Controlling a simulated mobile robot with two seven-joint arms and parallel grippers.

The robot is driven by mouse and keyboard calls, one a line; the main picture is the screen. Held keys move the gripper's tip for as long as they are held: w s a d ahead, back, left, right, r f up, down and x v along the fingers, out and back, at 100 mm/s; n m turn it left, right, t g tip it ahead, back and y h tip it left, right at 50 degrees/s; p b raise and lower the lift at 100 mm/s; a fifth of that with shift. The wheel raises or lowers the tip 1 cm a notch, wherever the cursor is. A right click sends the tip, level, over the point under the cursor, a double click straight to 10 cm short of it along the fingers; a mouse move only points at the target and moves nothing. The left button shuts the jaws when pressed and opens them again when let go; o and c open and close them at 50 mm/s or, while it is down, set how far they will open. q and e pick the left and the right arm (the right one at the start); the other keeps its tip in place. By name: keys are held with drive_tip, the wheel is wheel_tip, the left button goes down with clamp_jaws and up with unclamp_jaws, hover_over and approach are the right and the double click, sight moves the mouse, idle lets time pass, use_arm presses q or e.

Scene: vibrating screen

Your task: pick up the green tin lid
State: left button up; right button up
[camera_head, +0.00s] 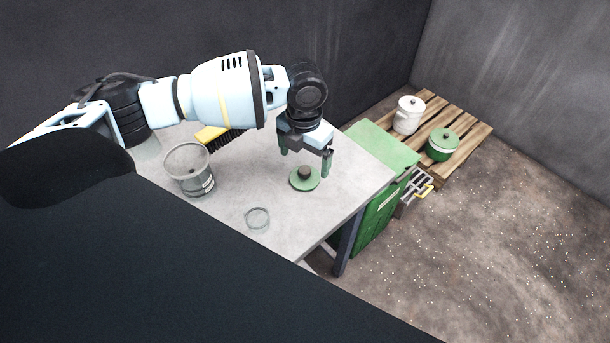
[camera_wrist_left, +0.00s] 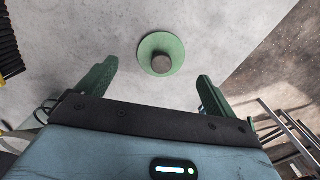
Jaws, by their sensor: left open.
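The green tin lid (camera_head: 304,183) lies flat on the grey table, a round disc with a dark knob at its centre. It also shows in the left wrist view (camera_wrist_left: 150,46), above the middle and between the lines of the two fingers. My left gripper (camera_head: 306,162) is above the table, close over the lid, with its green fingers apart and nothing between them. The left wrist view shows both fingers (camera_wrist_left: 157,82) spread wide, with the lid beyond their tips. My right gripper is not in view.
On the table (camera_head: 240,190) stand a metal sieve cup (camera_head: 189,168), a small glass dish (camera_head: 257,218) and a yellow brush (camera_head: 212,134). A green cabinet (camera_head: 378,215) adjoins the table's right edge. White (camera_head: 408,115) and green (camera_head: 441,145) pots stand on a wooden pallet (camera_head: 468,128).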

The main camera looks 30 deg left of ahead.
sight(305, 170)
use_arm(q)
drive_tip(key=shift+s+d+f, duration=0.1)
drive_tip(key=shift+f, duration=2.45)
drive_tip(key=shift+c, duration=0.2)
drive_tip(key=c, duration=1)
drive_tip(key=shift+r, duration=0.15)
drive_tip(key=shift+r, duration=0.5)
wheel_tip(305, 170, up, 2)
drive_tip(key=shift+r, duration=0.2)
drive_tip(key=s+d, duration=0.3)
drive_tip(key=d, duration=0.4)
drive_tip(key=s+d+r, duration=0.1)
drive_tip(key=s+d, duration=0.3)
drive_tip(key=d, duration=0.3)
drive_tip(key=shift+d+r, duration=0.2)
